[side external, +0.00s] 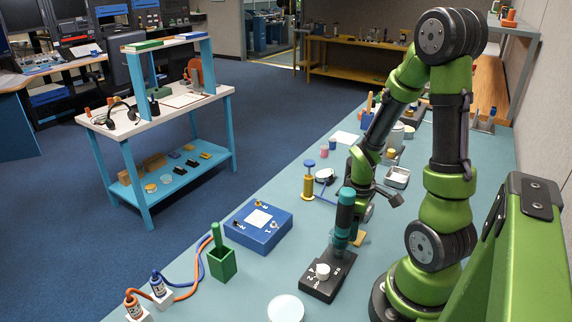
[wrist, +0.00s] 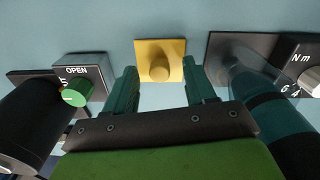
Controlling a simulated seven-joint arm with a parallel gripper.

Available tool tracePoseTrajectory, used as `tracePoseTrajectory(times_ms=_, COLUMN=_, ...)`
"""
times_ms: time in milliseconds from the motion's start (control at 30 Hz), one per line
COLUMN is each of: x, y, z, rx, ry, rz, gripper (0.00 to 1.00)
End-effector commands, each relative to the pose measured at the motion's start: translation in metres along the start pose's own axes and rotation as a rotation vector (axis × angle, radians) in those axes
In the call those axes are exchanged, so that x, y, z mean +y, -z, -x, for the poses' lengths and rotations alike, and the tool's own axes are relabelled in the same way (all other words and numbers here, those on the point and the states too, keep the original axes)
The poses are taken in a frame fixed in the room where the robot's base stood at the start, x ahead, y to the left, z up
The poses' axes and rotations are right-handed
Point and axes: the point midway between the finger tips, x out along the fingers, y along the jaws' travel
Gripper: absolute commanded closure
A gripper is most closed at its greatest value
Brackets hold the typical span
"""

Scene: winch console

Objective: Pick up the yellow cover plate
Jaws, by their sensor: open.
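The yellow cover plate (wrist: 148,47) is a square plate with a round knob (wrist: 160,69) on its middle. It lies flat on the blue-grey bench, ahead of my gripper in the wrist view. A part of it shows in the side external view (side external: 359,239), beside the teal-handled tool. My gripper (wrist: 159,70) is open, with its two green fingers on the left and right of the knob in the picture. Nothing is between the fingers except the view of the plate; how high they are above it I cannot tell. In the side view the fingers are mostly hidden.
Close right stands the teal-handled tool (side external: 345,208) on a black unit with a white dial (side external: 322,270). Close left in the wrist view are a box marked OPEN with a green knob (wrist: 77,91) and a black cylinder (wrist: 28,118). A blue box (side external: 258,227) stands farther along the bench.

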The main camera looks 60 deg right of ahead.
Motion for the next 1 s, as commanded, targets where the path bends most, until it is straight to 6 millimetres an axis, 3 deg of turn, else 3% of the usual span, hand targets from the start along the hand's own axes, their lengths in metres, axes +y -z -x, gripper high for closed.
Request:
tracePoseTrajectory(times_ms=300, x=0.0002, y=0.0, z=-0.0052, rx=0.001, ry=-0.001, rz=-0.001, gripper=0.45)
tracePoseTrajectory(times_ms=667, x=0.0002, y=0.0001, z=-0.0049, rx=0.001, ry=-0.001, rz=-0.001, gripper=1.0)
tracePoseTrajectory(times_ms=1000, x=0.0006, y=0.0004, z=-0.0023, rx=0.002, ry=-0.002, rz=0.0, gripper=1.0)
